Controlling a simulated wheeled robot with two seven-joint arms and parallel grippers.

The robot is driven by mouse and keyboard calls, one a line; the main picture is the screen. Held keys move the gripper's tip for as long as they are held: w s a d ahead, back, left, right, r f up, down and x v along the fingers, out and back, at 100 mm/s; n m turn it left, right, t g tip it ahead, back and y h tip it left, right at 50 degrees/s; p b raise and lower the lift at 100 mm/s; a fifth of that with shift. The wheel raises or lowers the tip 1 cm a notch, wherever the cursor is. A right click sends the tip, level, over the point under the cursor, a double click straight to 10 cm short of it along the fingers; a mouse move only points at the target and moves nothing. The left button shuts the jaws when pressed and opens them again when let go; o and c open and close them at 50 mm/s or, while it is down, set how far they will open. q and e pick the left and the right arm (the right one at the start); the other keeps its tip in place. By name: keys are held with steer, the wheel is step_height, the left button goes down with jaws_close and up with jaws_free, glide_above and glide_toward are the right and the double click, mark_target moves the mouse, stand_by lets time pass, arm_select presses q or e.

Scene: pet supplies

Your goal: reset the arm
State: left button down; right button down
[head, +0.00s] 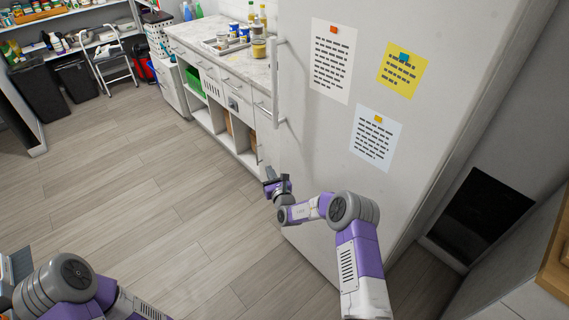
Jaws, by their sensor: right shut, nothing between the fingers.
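My right arm comes in from the bottom right, and its gripper (270,186) is in front of the tall white fridge (350,60), near the lower end of its long handle (279,95). The right gripper is small in the picture, shut and empty. I cannot tell whether it touches the fridge. My left arm shows only in part at the bottom left corner. The left gripper is out of the picture.
A counter (225,65) with jars, bottles and a tray runs left of the fridge. A step stool (112,65), dark bins (40,88) and stocked shelves stand at the back left. The wooden floor (130,180) in the middle is clear. A wooden edge (556,262) is at the far right.

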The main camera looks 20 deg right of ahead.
steer(key=s+a+f+n+g+y, duration=0.5)
steer(key=s+a+n, duration=0.2)
steer(key=s+a, duration=0.2)
steer(key=s+a+f+n+g+y, duration=0.5)
steer(key=s+a+n, duration=0.1)
steer(key=s+a, duration=0.35)
steer(key=s+f+n+g+h, duration=0.1)
steer(key=s+f+n+g, duration=0.15)
steer(key=s, duration=0.35)
steer(key=s+f+n+g, duration=0.2)
steer(key=s+n+g, duration=0.2)
steer(key=s, duration=0.3)
steer(key=s+d+f+n+h, duration=0.1)
steer(key=s+d+n+h, duration=0.4)
steer(key=s+n, duration=0.8)
steer(key=shift+s+d+g, duration=0.45)
steer(key=shift+s+d, duration=0.15)
steer(key=shift+d, duration=0.45)
steer(key=shift+n, duration=0.25)
